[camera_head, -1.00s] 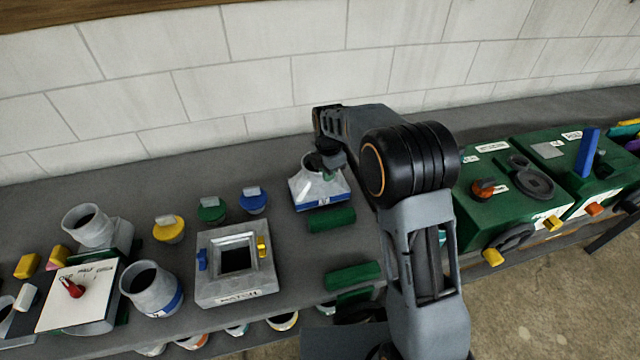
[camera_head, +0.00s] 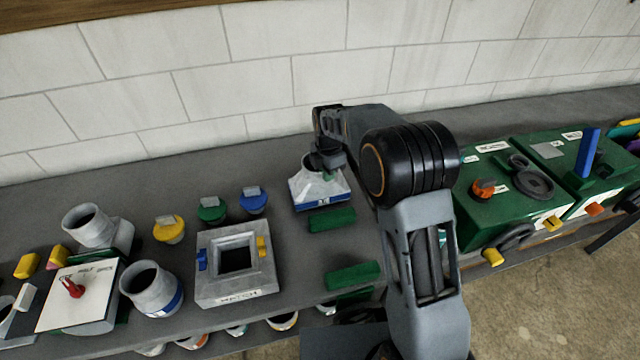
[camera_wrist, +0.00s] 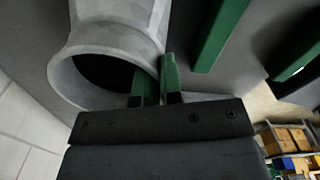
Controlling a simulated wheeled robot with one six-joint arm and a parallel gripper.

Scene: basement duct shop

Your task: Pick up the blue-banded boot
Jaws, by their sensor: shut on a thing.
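The blue-banded boot (camera_head: 318,190) is a grey sheet-metal piece with a round collar on top, flared sides and a blue band with a white label at its base. It stands upright at the back of the bench in the head view. My gripper (camera_head: 326,170) is at its collar from above. In the wrist view the boot's round open collar (camera_wrist: 62,85) fills the upper left, and my gripper's green fingers (camera_wrist: 158,84) are shut on the collar wall. The fingertips are partly hidden. I cannot tell whether the base is clear of the bench.
Green bars (camera_head: 332,219) lie just in front of the boot. Left of it are blue, green and yellow capped pieces and a square metal frame (camera_head: 236,293). Further left are grey elbows and a switch box. Green machines (camera_head: 510,190) stand to the right.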

